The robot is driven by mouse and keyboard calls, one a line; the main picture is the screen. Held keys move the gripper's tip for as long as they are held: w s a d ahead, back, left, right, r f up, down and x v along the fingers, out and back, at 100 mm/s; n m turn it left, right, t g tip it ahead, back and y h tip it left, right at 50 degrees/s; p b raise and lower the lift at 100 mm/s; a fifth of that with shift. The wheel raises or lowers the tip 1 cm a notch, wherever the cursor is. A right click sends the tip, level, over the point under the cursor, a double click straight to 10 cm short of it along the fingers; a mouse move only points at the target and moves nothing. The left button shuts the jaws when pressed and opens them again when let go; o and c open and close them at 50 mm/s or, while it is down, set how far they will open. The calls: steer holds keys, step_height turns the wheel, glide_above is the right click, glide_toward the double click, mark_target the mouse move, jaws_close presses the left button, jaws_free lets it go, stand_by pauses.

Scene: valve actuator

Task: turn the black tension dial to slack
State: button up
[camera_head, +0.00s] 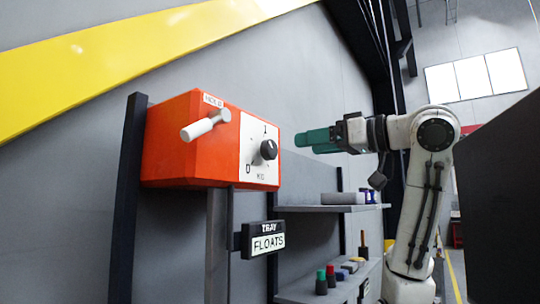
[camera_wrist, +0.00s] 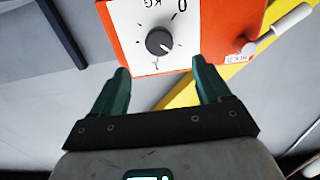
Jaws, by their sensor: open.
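The black dial (camera_head: 268,149) sits on a white faceplate on the front of an orange box (camera_head: 185,135). In the wrist view the dial (camera_wrist: 159,42) appears upside down, beyond and between my fingertips. My gripper (camera_head: 303,141) has green fingers, open and empty, to the right of the dial and apart from it. In the wrist view the two fingers of my gripper (camera_wrist: 160,66) are spread wide, with nothing between them touching.
A white lever (camera_head: 205,125) sticks out of the box's left side, under a small label. Shelves (camera_head: 330,209) with small bottles stand below right. The space between gripper and dial is clear.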

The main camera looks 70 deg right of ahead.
mark_target(273, 150)
steer(key=p+x, duration=0.3)
steer(key=x, duration=0.6)
steer(key=shift+w+d+r, duration=0.1)
steer(key=shift+w, duration=0.05)
steer(key=shift+p+x, duration=0.35)
steer(key=shift+x, duration=0.4)
steer(key=c, duration=1)
